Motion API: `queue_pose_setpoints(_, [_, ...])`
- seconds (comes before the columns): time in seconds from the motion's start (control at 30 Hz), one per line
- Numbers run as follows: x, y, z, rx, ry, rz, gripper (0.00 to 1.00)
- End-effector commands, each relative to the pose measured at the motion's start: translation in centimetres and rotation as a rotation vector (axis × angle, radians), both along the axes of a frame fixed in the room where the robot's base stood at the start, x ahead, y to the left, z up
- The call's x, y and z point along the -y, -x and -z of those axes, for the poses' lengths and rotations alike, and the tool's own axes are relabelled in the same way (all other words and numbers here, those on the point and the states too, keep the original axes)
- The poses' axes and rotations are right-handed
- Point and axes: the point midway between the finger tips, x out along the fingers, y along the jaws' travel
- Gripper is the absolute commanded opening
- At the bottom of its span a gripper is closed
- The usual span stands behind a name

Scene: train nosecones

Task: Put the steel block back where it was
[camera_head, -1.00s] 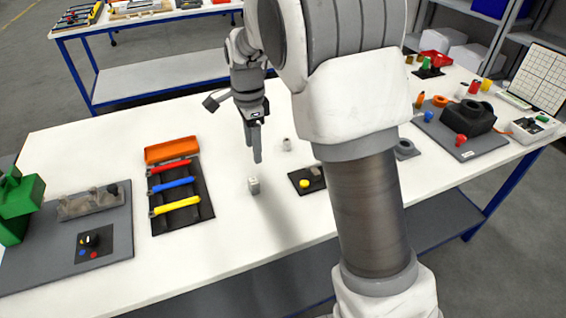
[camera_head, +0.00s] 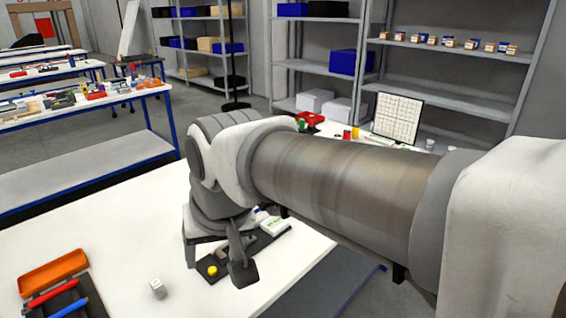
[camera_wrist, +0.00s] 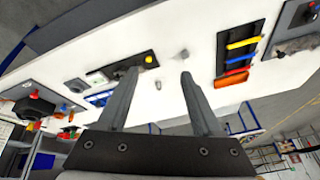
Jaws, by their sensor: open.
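A small light-grey block (camera_head: 157,288), which looks like the steel block, stands on the white table to the right of the tool tray. In the wrist view, it appears to be the small grey piece (camera_wrist: 181,54) beyond my fingertips. A second small grey piece (camera_wrist: 158,85) shows between the fingers, apart from both, on the table. My gripper (camera_head: 215,262) is open and empty above the table; in the wrist view its two fingers (camera_wrist: 158,77) are spread wide. A black pad with a yellow button (camera_head: 212,270) is partly hidden behind my gripper.
An orange tray (camera_head: 52,272) and a black holder with red and blue tools lie at the table's left. My arm hides much of the table's right side. The wrist view shows a dark fixture (camera_wrist: 35,105) at the left. The table between block and gripper is clear.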

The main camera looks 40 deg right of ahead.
Motion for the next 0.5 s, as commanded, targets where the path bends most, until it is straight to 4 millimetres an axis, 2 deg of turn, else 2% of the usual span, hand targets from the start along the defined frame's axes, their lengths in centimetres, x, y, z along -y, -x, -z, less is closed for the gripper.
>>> queue_pose_setpoints(0.03, [0.3, 1.3, 0.1, 0.027, 0.028, -0.045, 0.67])
queue_pose_setpoints(0.2, [0.8, 3.7, 0.8, 0.076, 0.109, -0.166, 0.67])
queue_pose_setpoints(0.5, [1.0, 4.5, 1.1, 0.091, 0.140, -0.212, 0.67])
